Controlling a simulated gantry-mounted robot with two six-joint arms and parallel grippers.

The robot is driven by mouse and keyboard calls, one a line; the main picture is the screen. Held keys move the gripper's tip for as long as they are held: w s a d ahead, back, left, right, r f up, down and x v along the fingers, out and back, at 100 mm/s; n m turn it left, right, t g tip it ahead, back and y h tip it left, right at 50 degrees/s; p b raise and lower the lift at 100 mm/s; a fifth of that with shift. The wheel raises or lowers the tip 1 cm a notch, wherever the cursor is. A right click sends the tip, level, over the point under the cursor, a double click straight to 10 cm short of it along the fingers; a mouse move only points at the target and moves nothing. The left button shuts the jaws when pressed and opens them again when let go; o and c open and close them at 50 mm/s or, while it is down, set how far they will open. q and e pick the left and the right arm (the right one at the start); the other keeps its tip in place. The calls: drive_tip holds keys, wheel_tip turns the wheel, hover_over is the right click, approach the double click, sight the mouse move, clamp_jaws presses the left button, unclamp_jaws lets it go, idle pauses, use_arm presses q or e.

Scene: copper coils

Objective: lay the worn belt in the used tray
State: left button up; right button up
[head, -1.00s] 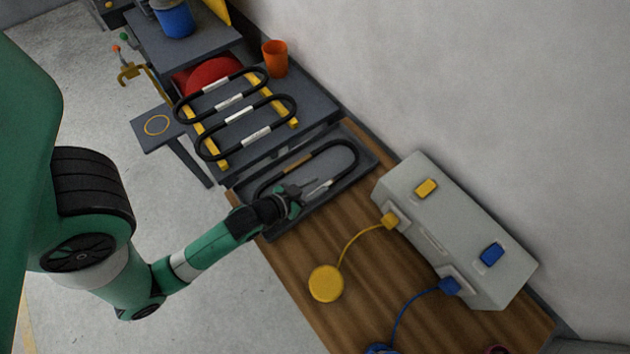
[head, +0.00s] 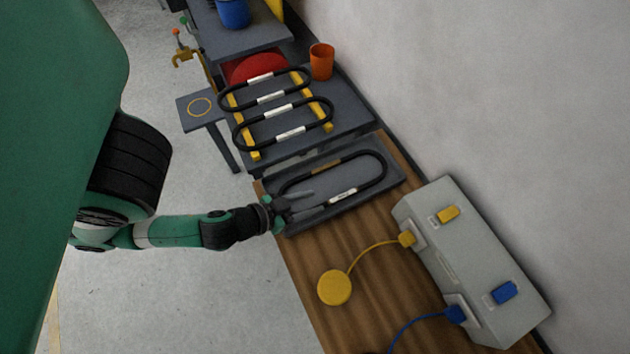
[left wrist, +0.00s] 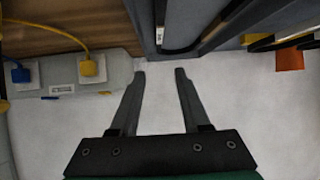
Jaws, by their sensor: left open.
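The worn belt (head: 384,170), a black loop with a white label and a tan patch, lies flat in the grey used tray (head: 397,181) at the end of the wooden bench. Part of it also shows in the left wrist view (left wrist: 207,38), by the tray wall (left wrist: 146,28). My left gripper (head: 315,201) is open and empty over the tray's left side, its fingers apart from the belt's label. In the left wrist view its two fingers (left wrist: 160,73) stand apart with nothing between them. A little of the belt's near end is hidden behind the gripper. My right gripper is not in view.
A grey box (head: 470,262) with yellow and blue plugs and a yellow disc (head: 335,288) occupy the wooden bench (head: 300,270).

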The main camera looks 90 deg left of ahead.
use_arm(q)
drive_tip(key=shift+s+r, duration=0.5)
drive_tip(key=shift+r, duration=0.05)
drive_tip(key=w+d+r+t+h, duration=0.1)
drive_tip(key=w+d+r+t, duration=0.3)
drive_tip(key=w+r, duration=0.6)
drive_tip(key=w+d+r+t+h, duration=0.1)
drive_tip(key=w+d+r+t, duration=0.2)
drive_tip(key=w+r, duration=0.75)
drive_tip(key=w+d+r+m+t+h, duration=0.1)
drive_tip(key=w+r+t, duration=0.1)
drive_tip(key=r, duration=0.6)
drive_tip(key=w+d+r+m+t, duration=0.1)
drive_tip(key=w+r+t, duration=0.2)
drive_tip(key=r, duration=0.4)
drive_tip(key=s+r+m+t+h, duration=0.2)
drive_tip(key=r, duration=0.8)
drive_tip(key=s+d+r+m+t+h, duration=0.1)
drive_tip(key=s+r+m+t+h, duration=0.1)
drive_tip(key=r, duration=0.9)
drive_tip(key=shift+s+d+t, duration=0.3)
drive_tip(key=shift+s+t, duration=0.1)
drive_tip(key=shift+s, duration=0.15)
